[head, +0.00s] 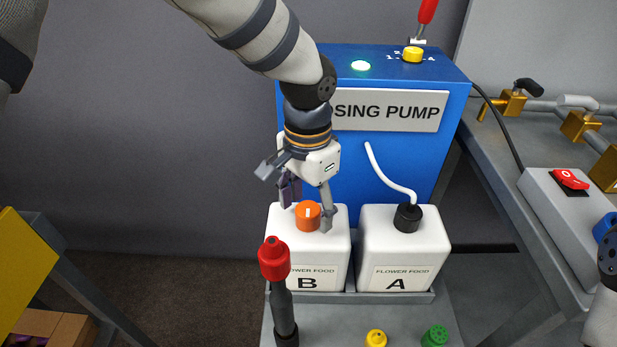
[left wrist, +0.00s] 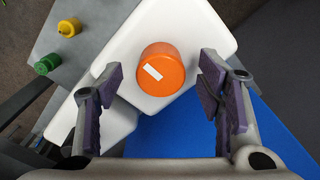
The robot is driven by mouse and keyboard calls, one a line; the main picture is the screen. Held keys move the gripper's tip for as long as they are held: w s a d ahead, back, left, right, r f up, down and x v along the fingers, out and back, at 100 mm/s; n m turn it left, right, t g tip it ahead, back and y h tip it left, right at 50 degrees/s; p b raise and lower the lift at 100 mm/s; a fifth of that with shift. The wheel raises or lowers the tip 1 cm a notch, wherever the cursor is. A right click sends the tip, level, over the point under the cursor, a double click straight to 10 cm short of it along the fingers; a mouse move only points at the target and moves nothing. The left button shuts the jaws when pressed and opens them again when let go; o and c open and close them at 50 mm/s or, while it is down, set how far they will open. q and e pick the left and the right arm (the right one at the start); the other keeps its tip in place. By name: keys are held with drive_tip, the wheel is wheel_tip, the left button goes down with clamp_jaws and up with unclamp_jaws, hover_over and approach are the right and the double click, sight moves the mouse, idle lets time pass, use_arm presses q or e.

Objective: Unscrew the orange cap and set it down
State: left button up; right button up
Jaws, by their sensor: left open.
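The orange cap (head: 308,216) sits on top of the white flower food container B (head: 322,262). It has a white mark on its top. My left gripper (head: 308,208) reaches down from above with its fingers around the cap's sides. In the left wrist view the cap (left wrist: 161,69) lies between and ahead of the open fingers (left wrist: 158,108), with a gap to each finger. Nothing is held. A part of my right arm shows at the right edge, but its gripper does not show.
Container A (head: 405,255) with a black cap (head: 408,217) and white tube stands beside B, before the blue dosing pump (head: 380,140). A red-topped post (head: 274,258) stands in front of B. Yellow (head: 376,339) and green (head: 435,337) caps lie on the grey surface.

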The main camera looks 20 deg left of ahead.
use_arm(q)
drive_tip(key=shift+f, duration=0.65)
use_arm(e)
drive_tip(key=shift+f, duration=0.1)
use_arm(q)
drive_tip(key=shift+c, duration=0.6)
drive_tip(key=c, duration=1.1)
drive_tip(key=n, duration=0.1)
drive_tip(key=n+p, duration=0.1)
drive_tip(key=shift+r+n, duration=0.3)
drive_tip(key=shift+n, duration=1)
drive_tip(key=shift+f+n, duration=0.2)
drive_tip(key=shift+n, duration=0.1)
use_arm(e)
drive_tip(key=shift+w+r+t, duration=0.3)
drive_tip(key=shift+w+r, duration=0.55)
drive_tip(key=shift+r, duration=0.05)
